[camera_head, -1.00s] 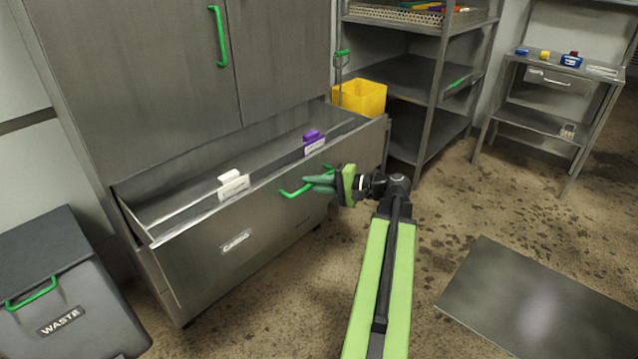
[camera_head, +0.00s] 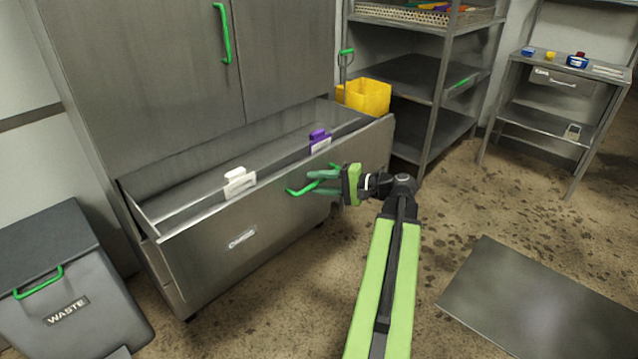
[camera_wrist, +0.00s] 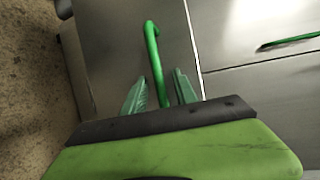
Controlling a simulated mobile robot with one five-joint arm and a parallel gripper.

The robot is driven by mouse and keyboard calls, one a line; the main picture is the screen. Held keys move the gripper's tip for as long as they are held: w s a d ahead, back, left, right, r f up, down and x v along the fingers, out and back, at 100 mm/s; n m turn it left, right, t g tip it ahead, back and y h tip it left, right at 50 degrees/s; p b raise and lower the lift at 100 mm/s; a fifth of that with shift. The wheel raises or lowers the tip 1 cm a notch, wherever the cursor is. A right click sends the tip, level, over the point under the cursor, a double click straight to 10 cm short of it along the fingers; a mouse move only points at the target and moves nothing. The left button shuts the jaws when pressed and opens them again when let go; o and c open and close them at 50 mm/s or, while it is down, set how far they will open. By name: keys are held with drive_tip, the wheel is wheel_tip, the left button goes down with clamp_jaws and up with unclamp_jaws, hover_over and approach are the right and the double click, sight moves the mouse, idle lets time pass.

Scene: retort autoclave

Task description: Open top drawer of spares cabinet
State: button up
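The cabinet's wide steel drawer (camera_head: 292,220) stands pulled out, with its inside showing from above. A green bar handle (camera_head: 301,190) is on its front; the handle also shows in the wrist view (camera_wrist: 153,45). My gripper (camera_head: 322,182) is at this handle. In the wrist view its two green fingers (camera_wrist: 161,92) are spread, one on each side of the handle bar, with a narrow gap beside it.
The cabinet doors (camera_head: 150,75) above are shut. A grey waste bin (camera_head: 70,290) stands at left. A yellow bin (camera_head: 368,97) and steel shelving (camera_head: 430,85) stand behind the drawer. A small side table (camera_head: 560,70) is at far right. A flat grey plate (camera_head: 540,305) lies on the floor.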

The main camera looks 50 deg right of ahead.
drive_tip(key=p+v, duration=0.3)
drive_tip(key=v, duration=1.4)
drive_tip(key=shift+s, duration=0.25)
